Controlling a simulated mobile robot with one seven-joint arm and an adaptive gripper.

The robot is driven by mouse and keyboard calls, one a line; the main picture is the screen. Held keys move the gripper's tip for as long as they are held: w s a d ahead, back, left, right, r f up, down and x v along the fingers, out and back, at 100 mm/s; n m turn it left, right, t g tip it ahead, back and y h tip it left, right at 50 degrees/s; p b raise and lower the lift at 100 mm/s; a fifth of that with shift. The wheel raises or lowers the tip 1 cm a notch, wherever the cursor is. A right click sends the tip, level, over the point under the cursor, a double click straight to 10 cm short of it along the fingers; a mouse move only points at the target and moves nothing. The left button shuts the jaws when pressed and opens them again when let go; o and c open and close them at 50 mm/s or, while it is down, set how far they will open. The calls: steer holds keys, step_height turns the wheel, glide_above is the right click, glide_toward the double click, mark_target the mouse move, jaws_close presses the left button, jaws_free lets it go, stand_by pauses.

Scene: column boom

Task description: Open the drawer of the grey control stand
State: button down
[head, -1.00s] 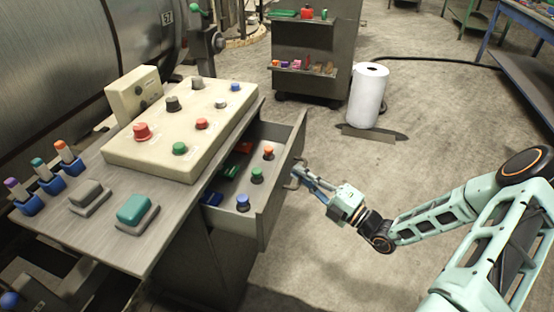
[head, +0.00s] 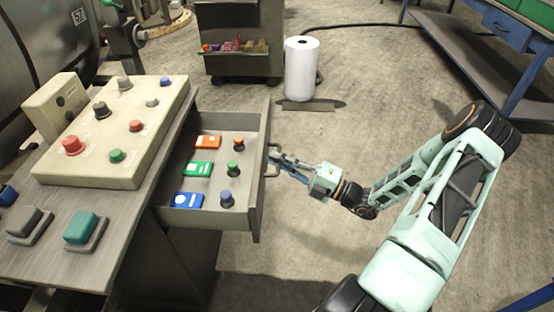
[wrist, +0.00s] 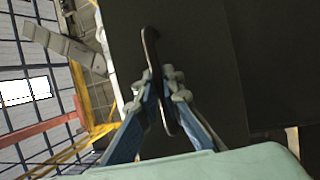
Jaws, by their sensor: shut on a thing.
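The grey control stand (head: 92,262) is at the left in the head view. Its drawer (head: 262,190) is pulled well out to the right, and its inside shows. Orange, green and blue flat blocks and several dark-based knobs lie in it. My gripper (head: 277,160) is at the drawer's front, shut on the drawer handle (head: 275,150). In the wrist view the blue fingers (wrist: 157,92) close around the dark handle bar (wrist: 150,50), with the drawer's dark front behind it.
A beige control box (head: 118,125) with buttons sits on the stand top. A white roll (head: 301,70) stands on the floor beyond the drawer, near a grey cart (head: 243,30). A blue bench (head: 480,50) is at upper right.

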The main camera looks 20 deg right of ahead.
steer(key=c, duration=2.3)
jaws_free()
steer(key=shift+c, duration=0.2)
steer(key=v, duration=1.2)
steer(key=shift+f, duration=0.1)
